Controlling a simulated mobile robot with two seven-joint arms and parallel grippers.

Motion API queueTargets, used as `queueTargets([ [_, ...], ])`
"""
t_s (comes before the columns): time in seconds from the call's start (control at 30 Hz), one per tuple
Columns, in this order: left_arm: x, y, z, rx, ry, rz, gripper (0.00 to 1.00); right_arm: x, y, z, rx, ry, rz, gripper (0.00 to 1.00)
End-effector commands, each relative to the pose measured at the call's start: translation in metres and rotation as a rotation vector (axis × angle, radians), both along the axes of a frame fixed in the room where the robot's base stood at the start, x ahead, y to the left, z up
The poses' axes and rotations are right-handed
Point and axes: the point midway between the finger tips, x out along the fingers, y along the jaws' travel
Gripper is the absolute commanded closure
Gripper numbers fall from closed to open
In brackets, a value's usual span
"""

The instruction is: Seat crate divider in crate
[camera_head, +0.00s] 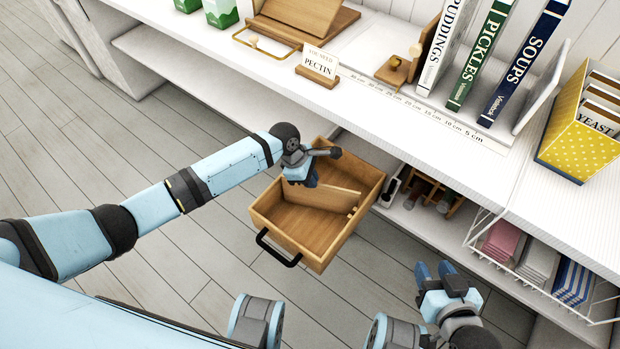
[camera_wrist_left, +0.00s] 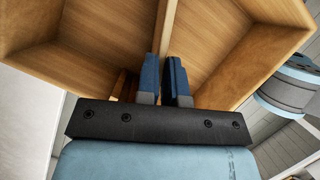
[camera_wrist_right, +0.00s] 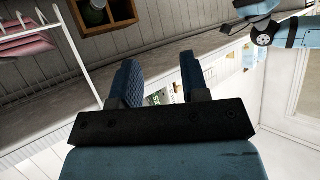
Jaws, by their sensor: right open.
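The wooden crate (camera_head: 322,258), with a black handle on its near side, stands out in front of the lower shelf. The crate divider (camera_head: 325,197) is a flat wooden board inside it, running across between two open halves. My left gripper (camera_head: 302,182) is over the divider's left part. In the left wrist view, the fingers (camera_wrist_left: 165,80) are close together, one on each side of the divider's edge (camera_wrist_left: 166,28), and appear shut on it. The divider's lower edge is hidden. My right gripper (camera_head: 435,271) is open and empty, right of the crate; its spread fingers show in the right wrist view (camera_wrist_right: 158,82).
The white counter (camera_head: 420,125) runs above and behind the crate, bearing a pectin sign (camera_head: 319,64), upright books (camera_head: 480,60) and a yellow yeast box (camera_head: 582,125). A wire basket (camera_head: 530,262) with folded cloths is at the right. Plank floor (camera_head: 180,265) is clear at left.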

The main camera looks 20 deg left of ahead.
Motion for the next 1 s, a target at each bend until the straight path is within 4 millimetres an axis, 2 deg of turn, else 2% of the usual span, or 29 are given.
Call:
queueTargets([
  [0.03, 0.000, 0.000, 0.000, 0.000, 0.001, 0.001, 0.83, 0.000, 0.000, -0.001, -0.002, 0.002, 0.000, 0.58],
  [0.1, 0.000, 0.000, 0.000, 0.000, 0.001, 0.000, 0.67, 0.000, -0.001, -0.002, -0.003, 0.002, -0.001, 0.58],
  [0.43, 0.000, 0.000, 0.001, 0.000, -0.001, -0.001, 0.67, 0.000, -0.003, -0.006, -0.006, 0.004, -0.005, 0.58],
  [0.67, 0.000, 0.013, 0.036, -0.001, -0.001, 0.000, 0.67, 0.000, -0.004, 0.005, -0.015, 0.008, -0.005, 0.58],
  [0.8, 0.000, 0.025, 0.065, 0.000, -0.001, 0.000, 0.67, -0.002, -0.005, 0.003, -0.027, 0.024, -0.006, 0.58],
  [1.0, 0.000, 0.039, 0.098, 0.000, -0.001, 0.000, 0.67, -0.003, -0.007, 0.000, -0.039, 0.038, -0.010, 0.58],
])
